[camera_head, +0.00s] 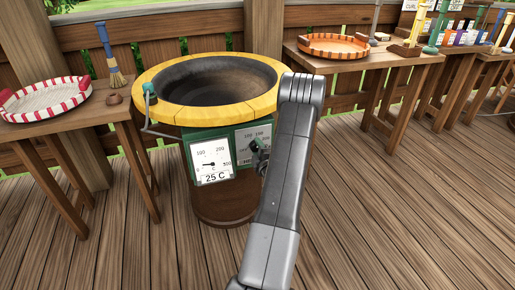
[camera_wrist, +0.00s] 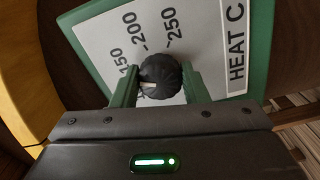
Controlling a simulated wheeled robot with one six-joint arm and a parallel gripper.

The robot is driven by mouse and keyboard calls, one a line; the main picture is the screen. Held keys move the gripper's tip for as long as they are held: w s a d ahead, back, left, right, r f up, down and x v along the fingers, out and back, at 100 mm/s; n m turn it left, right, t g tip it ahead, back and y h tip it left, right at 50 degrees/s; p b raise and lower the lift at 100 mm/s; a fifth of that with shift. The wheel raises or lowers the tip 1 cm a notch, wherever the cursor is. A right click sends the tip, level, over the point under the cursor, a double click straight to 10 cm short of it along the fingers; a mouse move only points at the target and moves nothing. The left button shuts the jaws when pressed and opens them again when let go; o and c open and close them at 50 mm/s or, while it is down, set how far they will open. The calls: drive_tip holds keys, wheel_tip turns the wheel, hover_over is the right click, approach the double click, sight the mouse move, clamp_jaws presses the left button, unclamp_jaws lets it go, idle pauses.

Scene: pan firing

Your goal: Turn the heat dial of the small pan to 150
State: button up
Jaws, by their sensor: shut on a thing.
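The round pan with a yellow rim (camera_head: 165,107) stands on a green and brown base. A gauge (camera_head: 212,160) on its front reads 25 C, its needle at the low end. The heat dial panel (camera_head: 243,133) is right of the gauge, partly hidden by my arm. In the wrist view the black dial knob (camera_wrist: 160,70) sits between the two green fingers of my gripper (camera_wrist: 160,84), which is shut on it. The knob's white mark points down and left, below the 150 label. The lower part of the scale is hidden by my gripper.
A table (camera_head: 62,128) at left holds a red-and-white tray (camera_head: 45,110) and a brush (camera_head: 112,72). Another table (camera_head: 370,63) at back right holds an orange tray (camera_head: 336,53). Wooden floor (camera_head: 410,220) is clear at right. A crank handle (camera_head: 148,95) hangs on the pan's left side.

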idle(0.4)
drive_tip(key=o, duration=1)
drive_tip(key=shift+c, duration=0.2)
drive_tip(key=p+v, duration=0.1)
drive_tip(key=v, duration=1.2)
drive_tip(key=shift+s, duration=0.35)
drive_tip(key=shift+d, duration=0.15)
